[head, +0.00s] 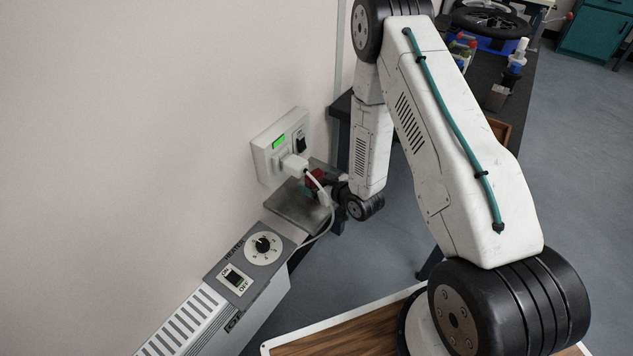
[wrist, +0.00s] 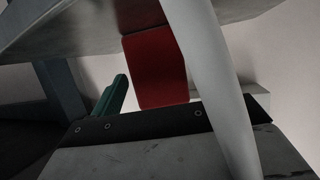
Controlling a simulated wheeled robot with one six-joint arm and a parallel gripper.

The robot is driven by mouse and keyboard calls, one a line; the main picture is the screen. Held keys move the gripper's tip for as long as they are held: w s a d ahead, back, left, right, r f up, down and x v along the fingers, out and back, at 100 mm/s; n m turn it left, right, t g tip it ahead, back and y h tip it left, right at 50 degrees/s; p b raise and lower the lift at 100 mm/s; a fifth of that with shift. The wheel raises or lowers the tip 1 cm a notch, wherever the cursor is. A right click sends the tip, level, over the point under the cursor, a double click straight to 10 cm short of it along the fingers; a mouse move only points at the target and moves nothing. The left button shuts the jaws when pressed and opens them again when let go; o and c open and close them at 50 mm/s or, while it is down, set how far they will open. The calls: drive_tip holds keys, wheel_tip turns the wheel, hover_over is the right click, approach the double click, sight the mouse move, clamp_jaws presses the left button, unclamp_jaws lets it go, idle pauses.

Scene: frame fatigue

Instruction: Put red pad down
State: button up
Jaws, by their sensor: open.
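The red pad (wrist: 155,72) shows in the wrist view as a flat red piece just beyond the dark screwed bar of my gripper (head: 313,187). A green piece (wrist: 113,94) stands left of it, with a gap between them. The red pad also shows in the head view (head: 315,178), small, at the gripper end, above the grey metal shelf (head: 284,205) by the wall. My gripper is open. I cannot tell whether the red pad is part of a finger or a separate thing, or whether it touches the shelf.
A white cable (head: 328,220) runs from the plug (head: 293,165) in the wall socket (head: 268,155) past my gripper; it crosses the wrist view (wrist: 212,90) in front of the red pad. A heater (head: 215,318) with a dial stands below. A dark workbench (head: 525,85) is at right.

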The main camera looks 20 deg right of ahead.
drive_tip(key=x, duration=0.3)
drive_tip(key=shift+w+a+f, duration=0.1)
drive_tip(key=shift+w, duration=0.15)
drive_tip(key=shift+c, duration=0.3)
drive_tip(key=c, duration=1.1)
drive_tip(key=shift+o, duration=0.2)
